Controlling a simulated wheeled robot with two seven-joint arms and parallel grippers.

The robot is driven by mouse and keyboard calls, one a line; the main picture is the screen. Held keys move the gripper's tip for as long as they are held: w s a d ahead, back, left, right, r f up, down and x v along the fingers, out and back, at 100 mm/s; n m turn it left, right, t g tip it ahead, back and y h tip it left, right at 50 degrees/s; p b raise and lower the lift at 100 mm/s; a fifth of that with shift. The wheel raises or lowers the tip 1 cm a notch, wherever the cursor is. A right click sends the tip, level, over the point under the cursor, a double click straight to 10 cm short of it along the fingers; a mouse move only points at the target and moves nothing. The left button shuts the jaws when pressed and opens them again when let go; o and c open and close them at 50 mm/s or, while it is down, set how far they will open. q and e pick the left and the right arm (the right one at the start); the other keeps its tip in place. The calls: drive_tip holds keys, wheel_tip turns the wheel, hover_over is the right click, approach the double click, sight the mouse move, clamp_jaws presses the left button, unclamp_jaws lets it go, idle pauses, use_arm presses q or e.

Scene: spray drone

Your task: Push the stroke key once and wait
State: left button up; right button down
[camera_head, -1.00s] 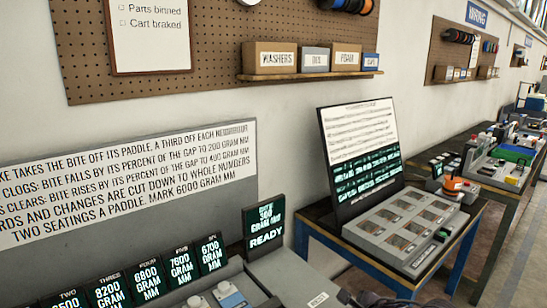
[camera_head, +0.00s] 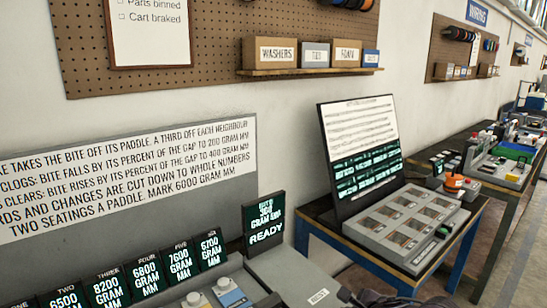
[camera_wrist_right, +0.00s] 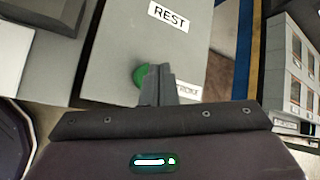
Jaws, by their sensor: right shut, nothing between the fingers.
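The stroke key is a green round button (camera_wrist_right: 140,76) on a grey panel (camera_wrist_right: 190,50) in the right wrist view. A white label beside it, partly hidden by my fingers, ends in "TROKE". My right gripper (camera_wrist_right: 156,80) is shut and empty, its fingertips over the right side of the key. I cannot tell whether they touch it. In the head view, a dark display (camera_head: 265,222) reads "READY" under a smaller gram mm figure. Paddle displays (camera_head: 147,274) show values such as 6800, 7600 and 6700. My left gripper is not in view.
A "REST" label (camera_wrist_right: 171,15) lies on the same panel. A large sign (camera_head: 130,175) stands behind the displays. To the right, a blue-legged table (camera_head: 455,250) holds a grey tray unit (camera_head: 405,225) and an upright board (camera_head: 360,150). Shelf boxes (camera_head: 276,53) hang above.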

drive_tip(key=shift+f+b, duration=0.55)
drive_tip(key=shift+b, duration=0.2)
idle(0.8)
drive_tip(key=shift+r, duration=0.1)
drive_tip(key=shift+r+p, duration=0.55)
drive_tip(key=shift+r, duration=0.4)
wheel_tip(320, 180, up, 6)
drive_tip(key=p, duration=0.3)
drive_tip(key=shift+p, duration=0.4)
